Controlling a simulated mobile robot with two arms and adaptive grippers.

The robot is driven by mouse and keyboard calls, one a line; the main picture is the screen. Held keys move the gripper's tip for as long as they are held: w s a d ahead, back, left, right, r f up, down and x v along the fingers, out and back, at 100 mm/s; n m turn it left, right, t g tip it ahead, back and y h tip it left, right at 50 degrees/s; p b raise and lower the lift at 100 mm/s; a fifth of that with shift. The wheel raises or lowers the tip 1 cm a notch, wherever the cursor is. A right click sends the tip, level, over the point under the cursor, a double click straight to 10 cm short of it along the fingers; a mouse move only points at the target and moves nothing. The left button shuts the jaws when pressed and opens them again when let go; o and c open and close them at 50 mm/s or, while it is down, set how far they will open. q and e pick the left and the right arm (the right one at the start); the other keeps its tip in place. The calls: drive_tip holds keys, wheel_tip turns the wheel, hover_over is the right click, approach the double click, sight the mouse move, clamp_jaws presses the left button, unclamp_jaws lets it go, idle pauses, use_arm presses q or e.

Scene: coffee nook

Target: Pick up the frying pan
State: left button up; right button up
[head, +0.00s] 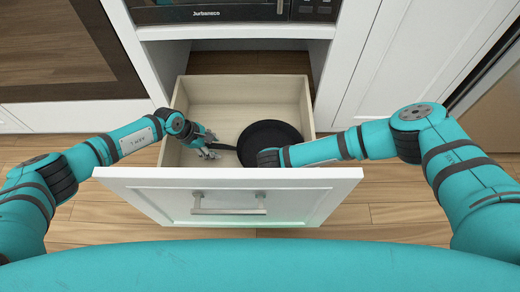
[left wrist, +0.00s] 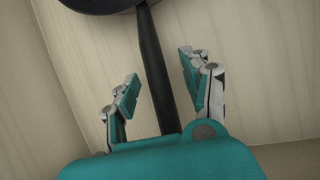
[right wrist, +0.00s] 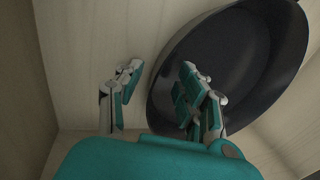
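A black frying pan (head: 270,134) lies in the open drawer, its handle (head: 222,147) pointing left. My left gripper (head: 211,146) is inside the drawer at the handle's end. In the left wrist view, its open fingers (left wrist: 160,88) stand on either side of the handle (left wrist: 157,70), with gaps visible. My right arm reaches into the drawer over the pan's front; its fingers are hidden in the head view. In the right wrist view, my right gripper (right wrist: 158,90) is open, with the pan's rim (right wrist: 152,100) between its fingers and one finger over the pan's inside.
The wooden drawer (head: 240,87) holds only the pan in view. Its white front panel (head: 140,190) with a metal handle (head: 228,208) stands between my body and the pan. A microwave (head: 215,12) is above, and cabinets flank the drawer.

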use_arm(q)
drive_tip(key=c, duration=0.7)
use_arm(e)
drive_tip(key=c, duration=0.7)
use_arm(q)
clamp_jaws()
drive_tip(key=shift+w+r, duration=0.1)
drive_tip(key=shift+r, duration=0.1)
use_arm(e)
drive_tip(key=shift+r, duration=0.15)
